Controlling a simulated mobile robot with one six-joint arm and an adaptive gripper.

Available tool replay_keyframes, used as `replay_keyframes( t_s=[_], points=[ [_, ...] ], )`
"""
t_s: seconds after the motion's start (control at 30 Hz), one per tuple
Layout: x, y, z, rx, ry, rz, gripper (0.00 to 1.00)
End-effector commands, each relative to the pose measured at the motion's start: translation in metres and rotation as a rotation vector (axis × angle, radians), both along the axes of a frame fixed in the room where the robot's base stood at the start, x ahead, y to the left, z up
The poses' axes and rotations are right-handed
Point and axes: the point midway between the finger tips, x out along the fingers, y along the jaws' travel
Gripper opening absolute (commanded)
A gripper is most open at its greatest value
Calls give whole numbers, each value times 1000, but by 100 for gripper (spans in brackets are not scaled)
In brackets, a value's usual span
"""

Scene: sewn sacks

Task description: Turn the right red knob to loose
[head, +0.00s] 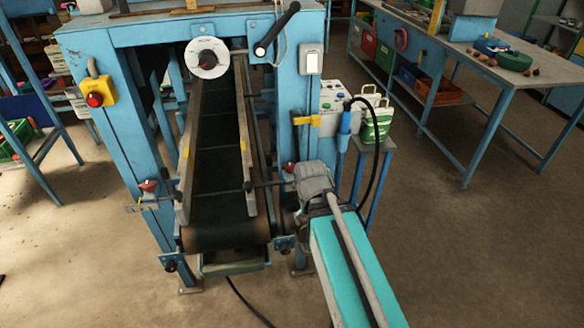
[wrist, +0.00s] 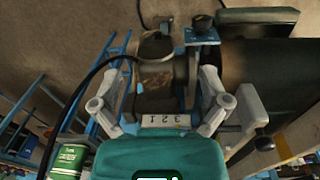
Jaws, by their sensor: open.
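The right red knob (head: 289,167) shows in the head view on the right post of the blue machine, at the end of a rod beside the belt. The left red knob (head: 149,186) sits on the opposite post. In the wrist view my gripper (wrist: 160,85) is open, its fingers spread on both sides of a brownish machine part (wrist: 157,80). A label reading 3 2 1 appears upside down there. No red knob is clearly visible in that view.
The sloping dark belt (head: 218,165) runs between rails left of my gripper. A blue handle with a black cable (head: 376,150) hangs close on the right, beside a small stand with a green and white container (head: 377,122). Open floor lies to the right.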

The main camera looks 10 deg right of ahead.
Motion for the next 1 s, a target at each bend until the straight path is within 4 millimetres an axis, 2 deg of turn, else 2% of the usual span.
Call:
replay_keyframes(
  t_s=[0.23, 0.47, 0.67, 0.8, 1.0],
  points=[
    [35, 3, -11, -192, -123, -169, 97],
    [78, 15, -8, -372, -359, -353, 97],
    [113, 39, 5, -458, -621, -478, 97],
    [136, 62, 18, -471, -816, -542, 97],
    [155, 91, 35, -446, -1021, -593, 97]
  ],
)
